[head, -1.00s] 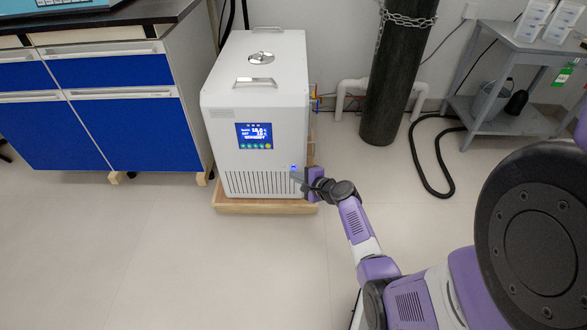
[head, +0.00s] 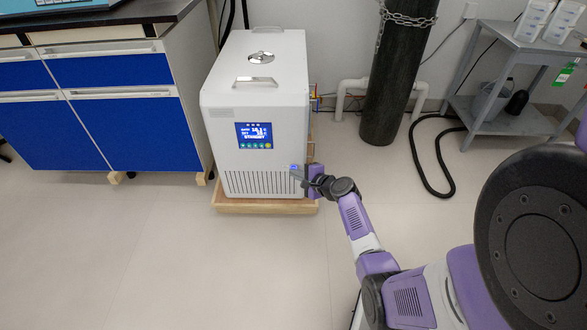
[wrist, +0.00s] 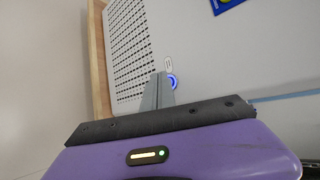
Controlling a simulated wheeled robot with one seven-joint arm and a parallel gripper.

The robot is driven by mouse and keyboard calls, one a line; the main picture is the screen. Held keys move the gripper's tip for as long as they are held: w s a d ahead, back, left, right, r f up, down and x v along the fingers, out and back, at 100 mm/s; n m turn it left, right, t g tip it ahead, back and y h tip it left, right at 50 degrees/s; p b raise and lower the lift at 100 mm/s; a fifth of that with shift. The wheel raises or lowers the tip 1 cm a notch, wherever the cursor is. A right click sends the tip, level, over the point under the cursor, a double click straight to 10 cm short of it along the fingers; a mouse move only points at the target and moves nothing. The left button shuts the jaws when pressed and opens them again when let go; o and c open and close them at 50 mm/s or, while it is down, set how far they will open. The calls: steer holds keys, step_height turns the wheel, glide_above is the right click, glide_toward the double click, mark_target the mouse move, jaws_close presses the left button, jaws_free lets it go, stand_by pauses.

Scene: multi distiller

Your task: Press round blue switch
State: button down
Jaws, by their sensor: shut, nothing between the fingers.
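The round blue switch (wrist: 173,82) is a glowing blue ring on the front panel of the white machine (head: 220,125). In the head view the switch (head: 294,167) shows as a small blue spot at the panel's lower right. My gripper (wrist: 160,78) is shut and empty. Its grey fingertips are at the panel, right beside the switch and partly in front of it. I cannot tell whether the tips touch the switch. The machine's display (head: 254,136) is lit blue with white text.
The machine stands on a wooden base (head: 265,207). A blue-fronted cabinet (head: 100,120) is at the left. A dark chained cylinder (head: 395,90) and a grey cart (head: 500,115) stand at the right. The floor in front is clear.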

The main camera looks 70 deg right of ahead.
stand_by(0.3)
steer(key=shift+s+a, duration=0.2)
steer(key=shift+a, duration=0.35)
steer(key=shift+a+p, duration=0.1)
steer(key=shift+p, duration=0.25)
steer(key=shift+s+a+p, duration=0.3)
steer(key=shift+s+a, duration=0.1)
steer(key=shift+a, duration=0.5)
steer(key=shift+s+a+p, duration=0.3)
steer(key=shift+s+a, duration=0.05)
steer(key=shift+a, duration=0.55)
steer(key=shift+s+a+p, duration=0.3)
steer(key=shift+s+a, duration=0.1)
steer(key=shift+a, duration=0.5)
